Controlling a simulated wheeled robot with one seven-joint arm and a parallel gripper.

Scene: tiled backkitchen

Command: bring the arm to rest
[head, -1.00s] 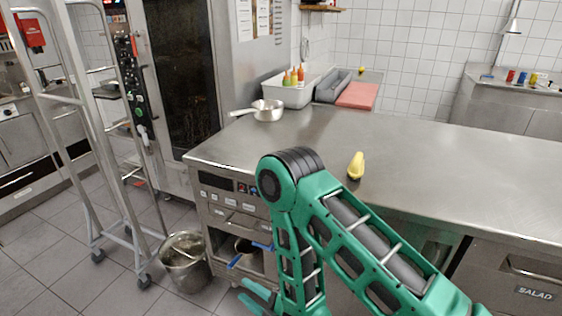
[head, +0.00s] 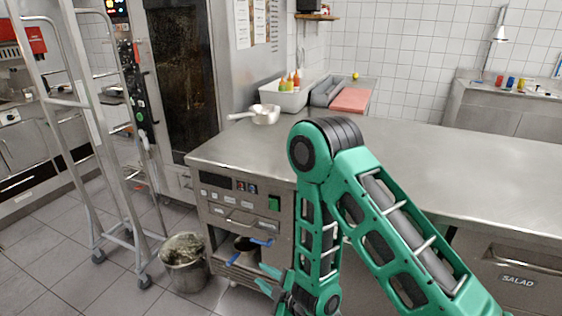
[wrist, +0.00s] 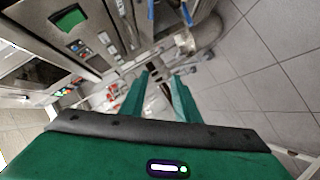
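My gripper (head: 266,277) hangs low in front of the steel counter, near its open lower shelf, at the end of my folded green arm. In the wrist view, my gripper (wrist: 159,78) shows its two green fingers apart with a gap between them. Nothing is held between them; only the blurred scene behind shows through. The arm's elbow stands high in front of the counter top (head: 420,160) and covers part of it. The yellow pear-shaped item seen on the counter earlier is not visible now.
A metal bucket (head: 184,263) is on the floor left of my gripper, beside a rack trolley (head: 138,240). The counter's right part is clear.

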